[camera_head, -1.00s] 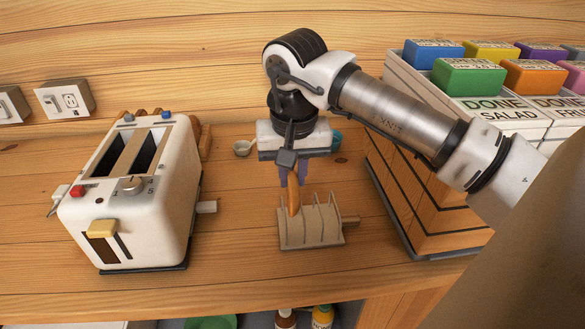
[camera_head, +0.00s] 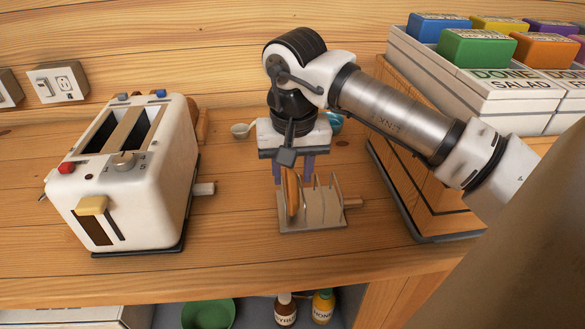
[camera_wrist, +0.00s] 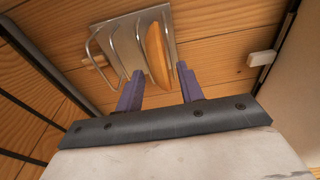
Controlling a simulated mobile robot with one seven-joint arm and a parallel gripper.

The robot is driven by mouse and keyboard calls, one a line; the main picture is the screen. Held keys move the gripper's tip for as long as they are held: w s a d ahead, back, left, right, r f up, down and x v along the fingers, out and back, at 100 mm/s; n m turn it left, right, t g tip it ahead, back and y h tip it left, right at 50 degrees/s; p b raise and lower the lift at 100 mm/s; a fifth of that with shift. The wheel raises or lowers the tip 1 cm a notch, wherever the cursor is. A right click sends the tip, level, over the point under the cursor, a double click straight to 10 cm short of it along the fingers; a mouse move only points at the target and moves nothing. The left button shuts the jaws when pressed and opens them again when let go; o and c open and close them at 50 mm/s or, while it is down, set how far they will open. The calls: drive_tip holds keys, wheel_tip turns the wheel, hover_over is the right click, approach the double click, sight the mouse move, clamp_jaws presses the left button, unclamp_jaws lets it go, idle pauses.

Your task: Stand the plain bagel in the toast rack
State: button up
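The plain bagel (camera_head: 291,195) is golden brown and stands on edge in the left part of the toast rack (camera_head: 325,222); it also shows edge-on between wires in the wrist view (camera_wrist: 157,55). The rack has a pale base and several upright wire loops. My gripper (camera_head: 295,178) is just above the bagel, pointing down. Its purple fingers are spread apart, with the bagel's top between or just beyond them. The wrist view shows clear gaps between the fingers (camera_wrist: 160,72) and the bagel. The bagel's lower edge is partly hidden by the rack.
A white toaster (camera_head: 130,175) with two empty-looking slots stands to the left. A wooden stand with white bins and coloured boxes (camera_head: 478,48) is on the right. A small pale cup (camera_head: 240,130) and a teal bowl (camera_head: 334,122) sit behind my gripper. Counter in front is clear.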

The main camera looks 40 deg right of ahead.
drive_tip(key=shift+o, duration=0.2)
drive_tip(key=shift+r, duration=0.1)
wheel_tip(320, 180, up, 14)
drive_tip(key=s, duration=0.1)
drive_tip(key=shift+s+a+f+b, duration=0.25)
drive_tip(key=shift+a+b, duration=0.1)
drive_tip(key=shift+a, duration=0.1)
drive_tip(key=shift+r, duration=0.1)
wheel_tip(320, 180, up, 8)
drive_tip(key=p, duration=0.8)
